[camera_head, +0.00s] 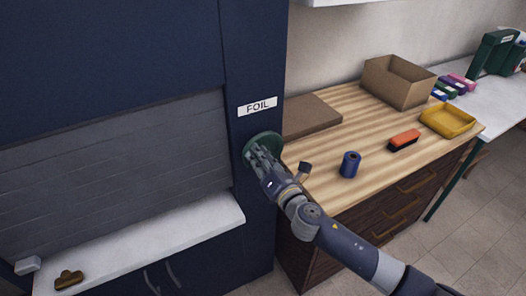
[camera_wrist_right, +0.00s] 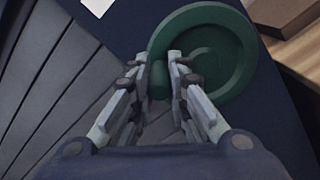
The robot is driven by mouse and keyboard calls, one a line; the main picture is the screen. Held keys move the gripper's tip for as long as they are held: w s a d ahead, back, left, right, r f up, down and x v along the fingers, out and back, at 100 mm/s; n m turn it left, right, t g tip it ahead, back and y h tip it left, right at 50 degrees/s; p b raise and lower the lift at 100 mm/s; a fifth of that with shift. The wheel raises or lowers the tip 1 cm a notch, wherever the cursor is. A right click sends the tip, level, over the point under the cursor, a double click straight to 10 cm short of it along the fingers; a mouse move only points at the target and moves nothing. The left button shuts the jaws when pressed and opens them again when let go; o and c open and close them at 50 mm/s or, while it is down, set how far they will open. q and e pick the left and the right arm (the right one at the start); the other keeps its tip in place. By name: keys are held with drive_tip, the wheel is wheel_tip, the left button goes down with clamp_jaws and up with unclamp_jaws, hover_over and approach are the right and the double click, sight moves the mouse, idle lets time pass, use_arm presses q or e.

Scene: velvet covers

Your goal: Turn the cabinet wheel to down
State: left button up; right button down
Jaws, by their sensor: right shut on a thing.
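The cabinet wheel (camera_head: 262,139) is a green disc on the dark blue cabinet's right front post, under a white FOIL label (camera_head: 257,106). In the right wrist view the wheel (camera_wrist_right: 226,60) shows a raised rim and a round hub. My right gripper (camera_head: 262,160) is at the wheel's lower part. In the right wrist view its fingers (camera_wrist_right: 162,78) are closed around a small green knob (camera_wrist_right: 160,80) at the wheel's edge. The fingers hide part of the wheel in the head view. My left gripper is not in view.
A grey slatted shutter (camera_head: 120,150) and white ledge (camera_head: 150,245) are left of the wheel. On the right, a wooden counter holds a cardboard box (camera_head: 397,82), a blue spool (camera_head: 350,164), a brush (camera_head: 404,140) and a yellow tray (camera_head: 448,122).

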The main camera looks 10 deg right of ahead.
drive_tip(key=shift+s+a+f+n, duration=0.15)
drive_tip(key=shift+f+n, duration=0.25)
drive_tip(key=shift+n, duration=0.4)
drive_tip(key=shift+s+a+f+n, duration=0.15)
drive_tip(key=shift+f+n, duration=0.25)
drive_tip(key=shift+n, duration=0.4)
drive_tip(key=shift+a+f+n, duration=0.25)
drive_tip(key=shift+f+n, duration=0.15)
drive_tip(key=shift+n, duration=0.4)
drive_tip(key=shift+f, duration=0.1)
drive_tip(key=c, duration=1.5)
unclamp_jaws()
drive_tip(key=shift+c, duration=0.2)
drive_tip(key=shift+o, duration=0.3)
drive_tip(key=shift+w, duration=0.1)
drive_tip(key=v, duration=1.2)
